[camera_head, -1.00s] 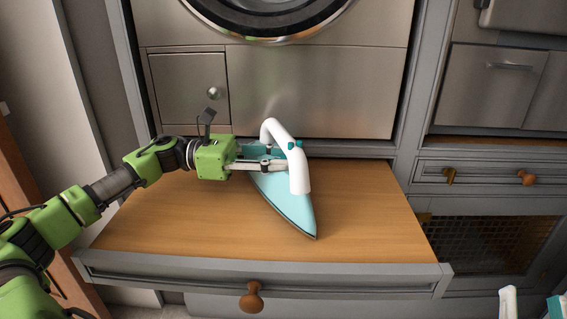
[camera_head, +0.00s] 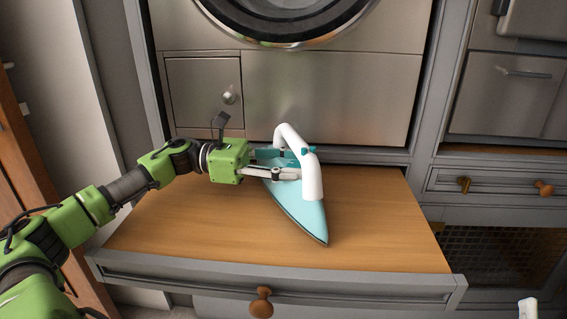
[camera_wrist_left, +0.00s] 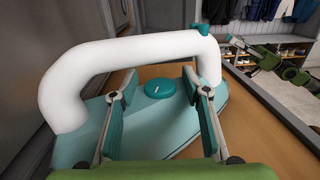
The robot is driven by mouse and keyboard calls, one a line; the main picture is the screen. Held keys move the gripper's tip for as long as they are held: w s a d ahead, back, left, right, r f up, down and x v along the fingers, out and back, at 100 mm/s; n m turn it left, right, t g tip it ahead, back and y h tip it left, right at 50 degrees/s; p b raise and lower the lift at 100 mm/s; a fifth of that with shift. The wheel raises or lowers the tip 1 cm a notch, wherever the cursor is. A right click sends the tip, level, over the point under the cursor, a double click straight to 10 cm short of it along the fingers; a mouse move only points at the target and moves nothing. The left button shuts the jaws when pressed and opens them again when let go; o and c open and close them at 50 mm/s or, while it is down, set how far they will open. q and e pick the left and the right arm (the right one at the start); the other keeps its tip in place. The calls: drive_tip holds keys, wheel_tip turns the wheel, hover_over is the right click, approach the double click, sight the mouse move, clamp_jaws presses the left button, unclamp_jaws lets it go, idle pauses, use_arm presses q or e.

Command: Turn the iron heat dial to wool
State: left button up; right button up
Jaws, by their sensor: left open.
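The teal iron (camera_head: 303,213) with a thick white handle (camera_head: 312,178) rests on the wooden pull-out board, its pointed tip toward the front. The handle also arches across the left wrist view (camera_wrist_left: 130,52). The round teal heat dial (camera_wrist_left: 160,89), with a small pale mark, sits on the iron's body under the handle. My left gripper (camera_head: 285,163) reaches in from the left, under the handle. It is open, with one finger on each side of the dial; contact is unclear. Dial setting labels are not readable. A green arm, seemingly my right, shows in the left wrist view; its jaws are unclear.
The wooden board (camera_head: 180,235) has bare room left and right of the iron. A steel appliance front (camera_head: 330,95) stands close behind it. A drawer front with a round knob (camera_head: 261,303) runs along the near edge.

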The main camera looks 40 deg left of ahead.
use_arm(q)
drive_tip(key=v, duration=1.1)
drive_tip(key=shift+s+a, duration=0.15)
drive_tip(key=shift+a, duration=0.25)
drive_tip(key=shift+o, duration=0.3)
drive_tip(key=shift+f, duration=0.1)
